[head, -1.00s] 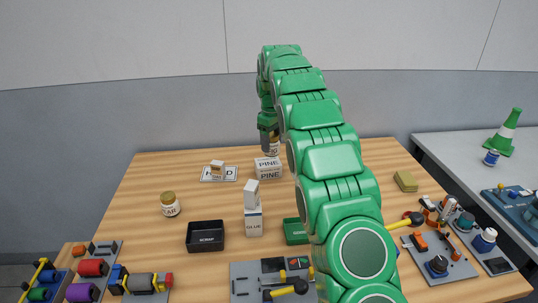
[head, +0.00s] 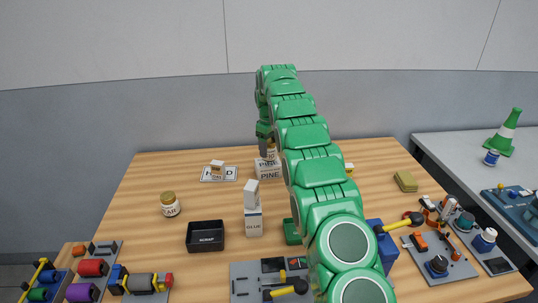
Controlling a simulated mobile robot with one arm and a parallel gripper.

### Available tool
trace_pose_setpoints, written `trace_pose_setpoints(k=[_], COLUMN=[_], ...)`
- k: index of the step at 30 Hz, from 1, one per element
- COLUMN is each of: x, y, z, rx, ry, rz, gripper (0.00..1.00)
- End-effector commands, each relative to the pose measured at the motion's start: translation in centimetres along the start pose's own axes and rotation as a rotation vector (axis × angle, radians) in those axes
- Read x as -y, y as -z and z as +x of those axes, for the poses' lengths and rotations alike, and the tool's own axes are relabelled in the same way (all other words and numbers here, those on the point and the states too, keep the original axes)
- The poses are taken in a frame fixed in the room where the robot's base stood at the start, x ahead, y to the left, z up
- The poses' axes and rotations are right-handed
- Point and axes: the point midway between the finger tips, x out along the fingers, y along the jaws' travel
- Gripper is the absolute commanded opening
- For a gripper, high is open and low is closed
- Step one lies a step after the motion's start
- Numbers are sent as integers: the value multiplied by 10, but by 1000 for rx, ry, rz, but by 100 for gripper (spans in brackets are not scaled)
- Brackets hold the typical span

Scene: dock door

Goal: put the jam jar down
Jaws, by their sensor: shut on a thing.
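The jam jar (head: 271,154) is small in the head view, with a pale label and partly covered by my gripper and arm. My gripper (head: 266,146) points down at the back middle of the table and is shut on the jar. The jar is right at the top of the white PINE box (head: 268,173). I cannot tell whether it touches the box or is just above or behind it. The wooden table (head: 140,185) lies under these things.
Another jar with a tan lid (head: 170,204) stands at left. A black SCRAP tray (head: 205,236), a white GLUE box (head: 254,224) with a white block on top, and a labelled mat (head: 230,174) are nearby. A yellowish block (head: 406,181) lies right. The back-left table is clear.

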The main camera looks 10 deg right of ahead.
Motion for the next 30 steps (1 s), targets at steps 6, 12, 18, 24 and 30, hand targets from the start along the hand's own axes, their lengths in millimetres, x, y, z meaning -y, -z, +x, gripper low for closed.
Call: trace_pose_setpoints(k=[6,12,18,24,30], x=[-2,-3,-2,-3,-3], y=[3,4,2,3,3], z=[4,12,27,36,36], rx=[-1,0,4,-1,0], ry=[-1,0,3,-1,-1], rz=[0,0,1,1,1], gripper=[20,20,20,20,20])
